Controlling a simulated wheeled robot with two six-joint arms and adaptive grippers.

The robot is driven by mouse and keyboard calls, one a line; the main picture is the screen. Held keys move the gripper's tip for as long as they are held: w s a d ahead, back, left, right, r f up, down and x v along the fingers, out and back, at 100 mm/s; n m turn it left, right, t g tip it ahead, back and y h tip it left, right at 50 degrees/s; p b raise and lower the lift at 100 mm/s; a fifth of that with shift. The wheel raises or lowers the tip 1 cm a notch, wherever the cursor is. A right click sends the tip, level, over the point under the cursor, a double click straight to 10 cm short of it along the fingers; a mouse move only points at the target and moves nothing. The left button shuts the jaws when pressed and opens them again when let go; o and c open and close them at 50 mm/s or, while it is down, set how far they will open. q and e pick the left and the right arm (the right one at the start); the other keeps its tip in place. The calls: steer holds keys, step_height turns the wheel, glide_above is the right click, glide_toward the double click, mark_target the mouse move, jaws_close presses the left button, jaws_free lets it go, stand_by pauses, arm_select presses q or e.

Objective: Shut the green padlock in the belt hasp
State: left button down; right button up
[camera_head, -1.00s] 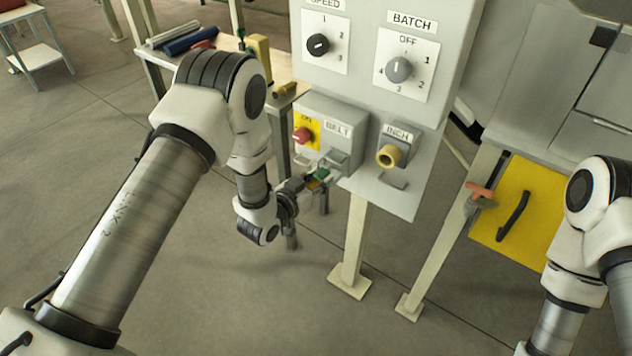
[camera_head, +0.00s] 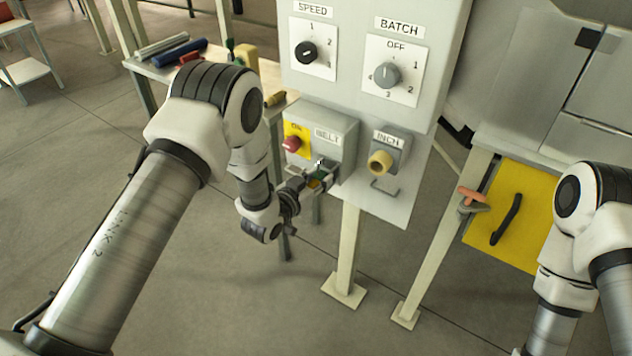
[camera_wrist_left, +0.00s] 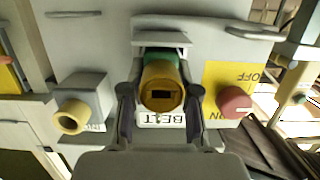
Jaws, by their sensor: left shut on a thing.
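My left gripper (camera_head: 313,186) is shut on the green padlock (camera_head: 319,173), just below the front of the grey BELT box (camera_head: 341,128). In the left wrist view the padlock (camera_wrist_left: 163,68) sits between the two fingers (camera_wrist_left: 160,110), its brass end with a dark keyhole slot facing the camera. A bit of shackle shows above the padlock in the head view. A grey ledge (camera_wrist_left: 160,39) of the hasp area lies close beyond the padlock. I cannot tell whether the shackle passes through the hasp or is closed. My right gripper is out of view.
A red knob (camera_head: 291,144) on a yellow plate is beside the BELT label, close to the left gripper. The INCH box (camera_head: 391,150) with its yellow button stands to the right. A bench (camera_head: 270,75) with tools is behind my left arm.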

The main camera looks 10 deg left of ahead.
arm_select(q)
steer(key=shift+w+d, duration=0.1)
steer(key=shift+w, duration=0.25)
steer(key=shift+f, duration=0.15)
stand_by(0.3)
steer(key=shift+c, duration=0.7)
jaws_free()
